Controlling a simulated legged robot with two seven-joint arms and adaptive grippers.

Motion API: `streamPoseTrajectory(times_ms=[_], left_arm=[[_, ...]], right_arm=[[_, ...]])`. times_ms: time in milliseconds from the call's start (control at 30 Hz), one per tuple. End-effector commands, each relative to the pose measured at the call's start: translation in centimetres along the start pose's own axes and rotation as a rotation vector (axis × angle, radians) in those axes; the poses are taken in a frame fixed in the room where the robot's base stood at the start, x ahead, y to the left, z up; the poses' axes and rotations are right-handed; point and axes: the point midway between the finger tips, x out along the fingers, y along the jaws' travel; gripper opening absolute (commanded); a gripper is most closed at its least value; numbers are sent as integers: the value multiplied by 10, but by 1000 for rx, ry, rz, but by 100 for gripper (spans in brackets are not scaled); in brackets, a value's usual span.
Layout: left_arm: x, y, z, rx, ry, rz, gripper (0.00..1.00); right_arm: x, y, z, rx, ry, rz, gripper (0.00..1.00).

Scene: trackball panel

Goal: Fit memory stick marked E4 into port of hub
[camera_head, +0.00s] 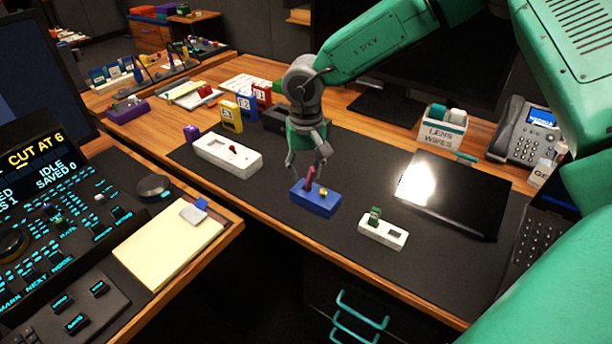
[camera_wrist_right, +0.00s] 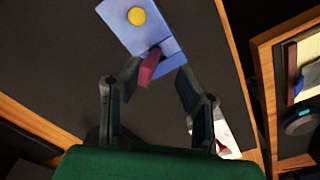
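A blue block (camera_head: 315,201) stands on the dark desk mat, with a yellow knob (camera_head: 323,192) on its top. A maroon stick (camera_head: 309,177) stands tilted in it; no E4 marking is readable. My right gripper (camera_head: 308,168) is above the block, pointing down, with its fingers spread on either side of the stick. In the right wrist view the maroon stick (camera_wrist_right: 150,67) lies between the open fingertips, nearer the left one, and the blue block (camera_wrist_right: 150,35) is beyond. A white block (camera_head: 383,233) to the right holds a green stick (camera_head: 375,215) and has a dark opening. My left gripper is out of view.
A larger white box (camera_head: 228,156) with a red lever stands left of the blue block. Yellow and blue labelled boxes (camera_head: 232,116) stand behind it. A glossy black panel (camera_head: 453,193) lies right. A wipes box (camera_head: 441,130) and a phone (camera_head: 527,133) stand at the back right.

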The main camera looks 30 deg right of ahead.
Motion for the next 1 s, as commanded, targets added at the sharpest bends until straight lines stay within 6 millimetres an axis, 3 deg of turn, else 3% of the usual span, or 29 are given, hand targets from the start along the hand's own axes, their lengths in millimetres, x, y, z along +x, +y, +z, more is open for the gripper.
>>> streamPoseTrajectory(times_ms=[200,400,600,1000], left_arm=[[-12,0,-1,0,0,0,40],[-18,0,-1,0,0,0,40],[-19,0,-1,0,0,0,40],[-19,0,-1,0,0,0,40]], right_arm=[[-51,1,-1,2,1,-4,30],[-82,1,-1,1,0,-3,30],[-94,1,-1,1,-1,-1,30],[-93,1,-1,1,-1,-2,30]])
